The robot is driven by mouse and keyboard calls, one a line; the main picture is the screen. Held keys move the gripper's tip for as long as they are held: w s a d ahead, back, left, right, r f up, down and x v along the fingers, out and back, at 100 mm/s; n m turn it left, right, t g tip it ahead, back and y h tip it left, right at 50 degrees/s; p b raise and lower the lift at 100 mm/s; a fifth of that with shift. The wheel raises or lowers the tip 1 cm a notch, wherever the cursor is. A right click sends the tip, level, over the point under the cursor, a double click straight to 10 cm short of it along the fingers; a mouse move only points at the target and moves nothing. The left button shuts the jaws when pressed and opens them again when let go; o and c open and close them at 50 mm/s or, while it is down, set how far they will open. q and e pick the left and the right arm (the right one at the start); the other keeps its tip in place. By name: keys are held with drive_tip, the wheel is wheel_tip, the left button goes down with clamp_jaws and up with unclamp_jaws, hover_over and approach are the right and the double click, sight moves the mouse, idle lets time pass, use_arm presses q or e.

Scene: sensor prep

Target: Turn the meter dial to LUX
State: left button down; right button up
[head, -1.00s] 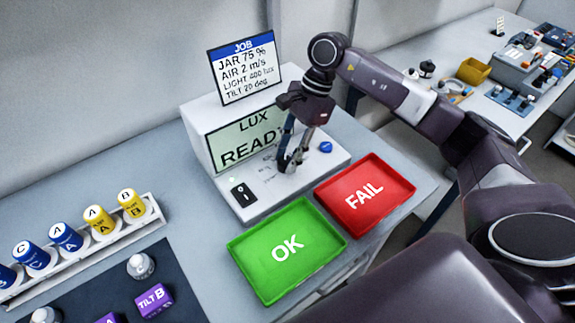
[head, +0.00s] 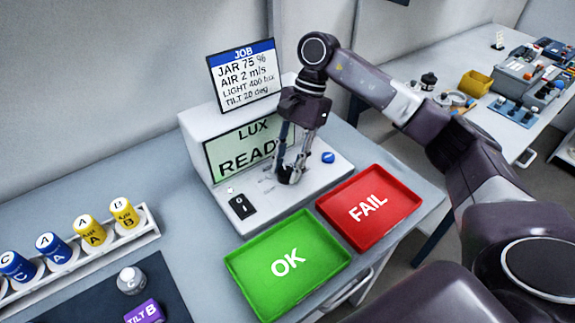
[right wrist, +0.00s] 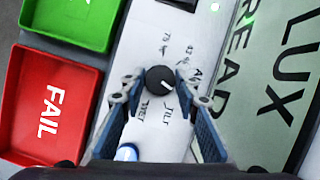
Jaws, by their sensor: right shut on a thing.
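The meter (head: 330,170) is a white box with a sloped front panel. In the head view the gripper mostly hides the dial. My left gripper is out of view.
A blue button (head: 328,157) and a black switch (head: 242,206) flank the dial. The green OK tray (head: 316,280) and red FAIL tray (head: 395,228) stand in front, empty. A job sign (head: 243,76) stands behind. A rack (head: 152,232) of labelled jars is at left.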

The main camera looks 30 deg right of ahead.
drive_tip(key=o, duration=1.2)
drive_tip(key=shift+c, duration=0.2)
drive_tip(key=v, duration=1.2)
drive_tip(key=shift+r, duration=0.1)
